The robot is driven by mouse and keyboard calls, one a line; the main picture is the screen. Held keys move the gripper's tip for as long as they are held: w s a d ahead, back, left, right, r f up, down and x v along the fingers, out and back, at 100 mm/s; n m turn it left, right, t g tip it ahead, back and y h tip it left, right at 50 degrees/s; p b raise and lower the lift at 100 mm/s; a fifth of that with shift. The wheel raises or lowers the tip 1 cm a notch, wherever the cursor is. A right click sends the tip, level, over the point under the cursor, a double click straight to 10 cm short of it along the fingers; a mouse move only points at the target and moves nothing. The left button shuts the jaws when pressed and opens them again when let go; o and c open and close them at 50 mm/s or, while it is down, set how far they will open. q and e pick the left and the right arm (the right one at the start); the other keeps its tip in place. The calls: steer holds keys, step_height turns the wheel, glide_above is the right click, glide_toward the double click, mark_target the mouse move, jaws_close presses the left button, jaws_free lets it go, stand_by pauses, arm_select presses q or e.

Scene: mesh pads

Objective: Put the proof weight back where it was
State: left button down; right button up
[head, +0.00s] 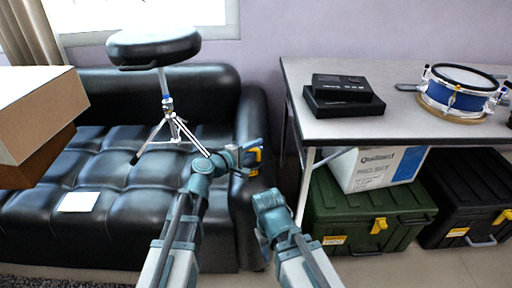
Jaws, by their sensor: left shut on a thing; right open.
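My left gripper (246,150) is in front of the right arm of the black sofa. It is shut on a small yellow and dark thing (255,161), mostly hidden by the gripper. I cannot tell from its shape whether this is the proof weight, and I make out no other proof weight. My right gripper (268,200) is lower and slightly to the right, in front of the sofa's end. It is open, with its fingers hard to make out, and I see nothing in it.
A drum stool (153,48) stands on the black sofa (100,165), with a white sheet (78,202) nearby. Cardboard boxes (40,105) are at left. The table (400,125) holds black boxes (343,95) and a blue drum (462,92). A white carton (375,168) and lidded crates (365,212) sit below.

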arm_select(q)
steer(key=c, duration=0.8)
jaws_free()
steer(key=shift+r, duration=0.1)
steer(key=p+v, duration=0.2)
steer(key=v, duration=1)
steer(key=shift+s, duration=0.1)
